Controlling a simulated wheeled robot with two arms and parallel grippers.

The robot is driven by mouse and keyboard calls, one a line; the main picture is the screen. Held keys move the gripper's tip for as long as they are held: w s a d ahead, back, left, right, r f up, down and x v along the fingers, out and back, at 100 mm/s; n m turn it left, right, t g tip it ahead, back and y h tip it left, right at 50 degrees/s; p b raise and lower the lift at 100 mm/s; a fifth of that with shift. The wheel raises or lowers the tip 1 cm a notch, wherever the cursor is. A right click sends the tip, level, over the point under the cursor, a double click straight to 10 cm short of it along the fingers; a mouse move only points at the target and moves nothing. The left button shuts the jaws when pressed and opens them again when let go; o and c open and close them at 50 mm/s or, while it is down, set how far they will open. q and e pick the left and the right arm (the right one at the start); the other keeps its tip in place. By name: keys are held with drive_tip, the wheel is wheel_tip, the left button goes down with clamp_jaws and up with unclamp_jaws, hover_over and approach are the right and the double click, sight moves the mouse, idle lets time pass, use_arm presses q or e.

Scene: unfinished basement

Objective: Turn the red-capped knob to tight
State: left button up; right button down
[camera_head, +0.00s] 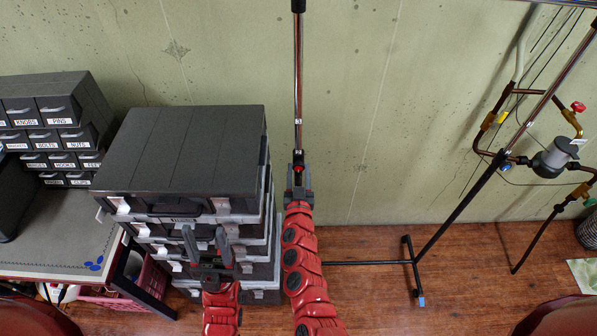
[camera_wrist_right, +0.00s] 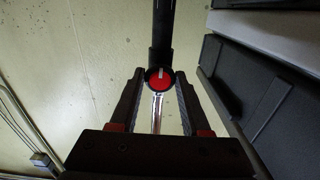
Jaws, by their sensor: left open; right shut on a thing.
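The red-capped knob (camera_wrist_right: 159,78) is on a chrome and black pole (camera_head: 298,80). Its round red cap faces the right wrist camera, with a pale mark pointing up toward the black sleeve. In the head view only a little red of the knob (camera_head: 299,168) shows between the fingers. My right gripper (camera_wrist_right: 160,92) has one finger on each side of the knob and is shut on it. My left gripper (camera_head: 206,240) is open and empty, in front of the stacked cases.
A tall stack of black and grey cases (camera_head: 190,150) stands just left of my right arm. A labelled drawer cabinet (camera_head: 60,120) sits on a workbench (camera_head: 50,215). Another stand (camera_head: 450,220) and pipes (camera_head: 545,90) are at the right. Some wooden floor (camera_head: 370,290) is clear.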

drive_tip(key=m+b, duration=0.7)
drive_tip(key=shift+f, duration=0.25)
drive_tip(key=shift+d+m+b, duration=0.1)
drive_tip(key=shift+m+b, duration=0.7)
drive_tip(key=shift+m, duration=0.1)
drive_tip(key=m+b, duration=0.3)
drive_tip(key=m, duration=0.1)
drive_tip(key=shift+r+m, duration=0.1)
drive_tip(key=shift+m, duration=0.2)
drive_tip(key=m+b, duration=0.1)
drive_tip(key=m, duration=0.1)
drive_tip(key=shift+m+b, duration=0.3)
drive_tip(key=shift+b, duration=0.05)
drive_tip(key=m, duration=0.3)
drive_tip(key=shift+r+m, duration=0.15)
drive_tip(key=shift+m, duration=0.15)
drive_tip(key=m, duration=0.6)
drive_tip(key=shift+p, duration=0.3)
drive_tip(key=m, duration=0.5)
drive_tip(key=shift+m+p, duration=0.35)
drive_tip(key=shift+m, duration=2.25)
